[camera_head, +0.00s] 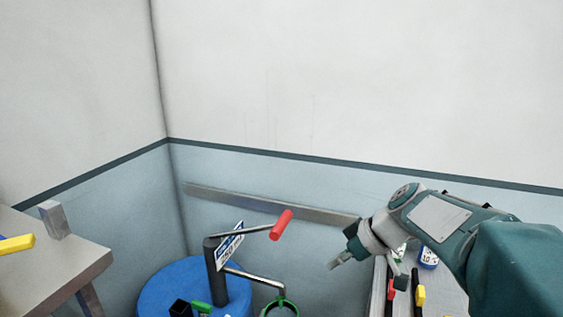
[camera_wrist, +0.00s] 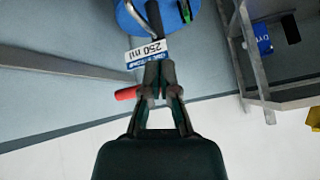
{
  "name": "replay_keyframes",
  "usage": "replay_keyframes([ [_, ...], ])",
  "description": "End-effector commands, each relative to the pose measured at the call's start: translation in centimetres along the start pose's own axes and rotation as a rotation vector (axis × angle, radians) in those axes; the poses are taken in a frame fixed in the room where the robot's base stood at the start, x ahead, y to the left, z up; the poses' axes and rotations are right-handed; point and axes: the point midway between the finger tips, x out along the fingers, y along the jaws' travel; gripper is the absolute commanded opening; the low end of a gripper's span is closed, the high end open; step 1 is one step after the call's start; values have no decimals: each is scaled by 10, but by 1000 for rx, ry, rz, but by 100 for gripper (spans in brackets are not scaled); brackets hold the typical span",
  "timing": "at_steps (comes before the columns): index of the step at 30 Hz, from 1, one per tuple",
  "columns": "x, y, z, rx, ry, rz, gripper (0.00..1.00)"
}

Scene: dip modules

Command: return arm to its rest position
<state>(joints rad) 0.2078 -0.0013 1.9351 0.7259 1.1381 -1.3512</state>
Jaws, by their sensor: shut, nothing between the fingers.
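My arm reaches in from the right in the head view, and my gripper (camera_head: 343,262) hangs in the air left of the right-hand table. In the wrist view my gripper (camera_wrist: 158,64) has its fingers together, with nothing held. Behind the fingertips in that view is a white label reading 250 ml (camera_wrist: 150,52). The label (camera_head: 230,246) is on a dark post that stands on a round blue platform (camera_head: 165,292). A bar with a red handle (camera_head: 282,225) sticks out from the post, left of my gripper. The red handle also shows left of the fingers in the wrist view (camera_wrist: 126,93).
A green ring (camera_head: 279,309) on an arm sits low on the post. The right-hand table holds a red-handled tool (camera_head: 391,289), a yellow-handled tool (camera_head: 419,296) and a blue labelled container (camera_head: 428,258). A table (camera_head: 60,268) stands at left. The space above is clear up to the walls.

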Motion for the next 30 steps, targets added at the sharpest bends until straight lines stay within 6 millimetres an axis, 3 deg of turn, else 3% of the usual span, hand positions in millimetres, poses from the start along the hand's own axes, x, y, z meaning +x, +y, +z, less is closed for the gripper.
replay_keyframes([
  [1,-5,-16,6,40,-33,29,0],
  [6,-20,-60,38,218,-127,152,0],
  [15,-42,-114,103,504,-155,434,0],
  [22,-49,-133,138,648,-91,594,0],
  [30,-50,-134,144,679,-75,621,0],
])
